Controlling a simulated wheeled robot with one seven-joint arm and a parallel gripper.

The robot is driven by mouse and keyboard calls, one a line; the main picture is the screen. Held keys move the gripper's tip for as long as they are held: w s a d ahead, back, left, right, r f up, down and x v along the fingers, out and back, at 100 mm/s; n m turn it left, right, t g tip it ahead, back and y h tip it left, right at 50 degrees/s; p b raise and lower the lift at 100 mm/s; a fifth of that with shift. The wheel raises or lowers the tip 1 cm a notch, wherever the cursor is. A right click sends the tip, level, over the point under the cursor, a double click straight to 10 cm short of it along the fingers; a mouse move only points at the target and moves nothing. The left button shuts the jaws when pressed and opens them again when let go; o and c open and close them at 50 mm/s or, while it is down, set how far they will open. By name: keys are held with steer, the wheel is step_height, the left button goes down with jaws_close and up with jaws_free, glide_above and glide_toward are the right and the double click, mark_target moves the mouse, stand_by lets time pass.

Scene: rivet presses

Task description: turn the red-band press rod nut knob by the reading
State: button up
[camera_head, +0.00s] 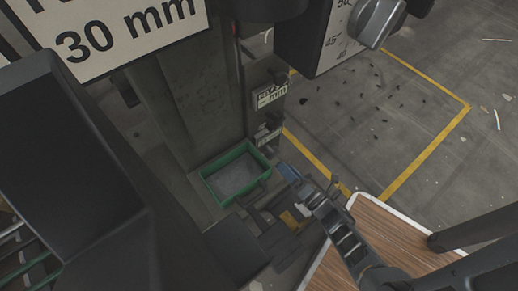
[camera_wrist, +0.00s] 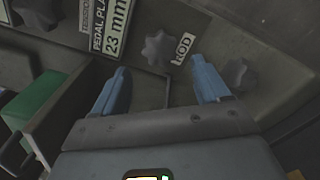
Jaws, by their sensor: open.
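In the wrist view a dark star-shaped knob (camera_wrist: 159,49) sits on the grey press face beside a white label reading ROD (camera_wrist: 183,48). My gripper (camera_wrist: 160,72) is open, its two blue fingers pointing at that face. The ROD knob lies ahead of the gap between the fingertips, with nothing held. A second star-shaped knob (camera_wrist: 238,73) is to the right of the right finger. A plate reading 23 mm (camera_wrist: 117,27) is at upper left. In the head view the press column (camera_head: 190,100) stands at centre.
A green tray (camera_head: 236,172) stands at the column's foot, left of my gripper. A sign reading 30 mm (camera_head: 128,32) is at upper left. A box with a grey dial knob (camera_head: 376,22) is at upper right. A wood-topped surface (camera_head: 385,245) is at lower right; littered floor lies beyond.

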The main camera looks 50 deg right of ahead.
mark_target(274, 157)
steer(key=b+x, duration=0.1)
steer(key=x, duration=0.6)
steer(key=shift+w+b, duration=0.4)
steer(key=shift+f, duration=0.1)
steer(key=c, duration=1)
